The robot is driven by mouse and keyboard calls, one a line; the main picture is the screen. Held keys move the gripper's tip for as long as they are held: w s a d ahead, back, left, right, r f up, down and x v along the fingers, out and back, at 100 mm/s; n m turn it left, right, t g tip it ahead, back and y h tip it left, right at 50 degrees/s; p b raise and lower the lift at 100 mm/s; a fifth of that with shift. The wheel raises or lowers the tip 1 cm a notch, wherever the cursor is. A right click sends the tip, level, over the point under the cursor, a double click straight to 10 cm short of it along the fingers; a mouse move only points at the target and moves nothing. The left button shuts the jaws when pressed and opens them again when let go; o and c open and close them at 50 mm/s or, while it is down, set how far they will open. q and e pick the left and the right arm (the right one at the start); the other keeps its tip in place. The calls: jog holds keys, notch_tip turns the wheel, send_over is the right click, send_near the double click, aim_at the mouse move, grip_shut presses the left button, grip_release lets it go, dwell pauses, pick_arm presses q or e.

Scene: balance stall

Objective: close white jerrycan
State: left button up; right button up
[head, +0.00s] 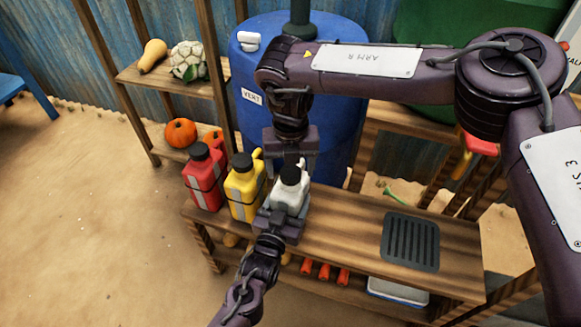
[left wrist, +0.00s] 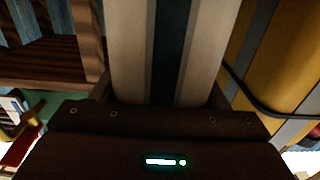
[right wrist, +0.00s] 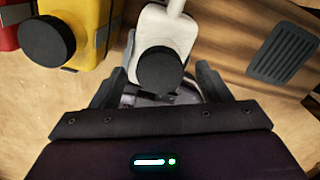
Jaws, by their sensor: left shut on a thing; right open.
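The white jerrycan (head: 289,193) stands on the wooden bench, right of the yellow jerrycan. Its black cap (right wrist: 160,70) sits at its top; I cannot tell how tightly. My left gripper (head: 283,212) is shut on the white jerrycan's body from the front. In the left wrist view the pale body with a dark band (left wrist: 205,60) fills the middle. My right gripper (head: 291,160) is open just above the cap, pointing down. In the right wrist view its fingers (right wrist: 162,85) stand apart on either side of the cap, and I see no contact.
The yellow jerrycan (head: 243,190) and red jerrycan (head: 203,178) stand close on the left, both black-capped. A blue barrel (head: 334,110) stands behind. A dark ribbed mat (head: 410,241) lies on the bench (head: 345,225) to the right, with bare wood between.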

pick_arm(q)
jog(key=o, duration=2)
jog(key=shift+c, duration=0.2)
pick_arm(e)
notch_tip(320, 180, up, 11)
jog(key=shift+r, duration=0.2)
pick_arm(q)
jog(key=p+v, duration=0.1)
jog(key=v, duration=0.6)
jog(key=shift+s, duration=0.35)
pick_arm(e)
jog(key=shift+r, duration=0.65)
pick_arm(q)
jog(key=shift+s+a, duration=0.1)
pick_arm(e)
jog(key=shift+f, duration=0.1)
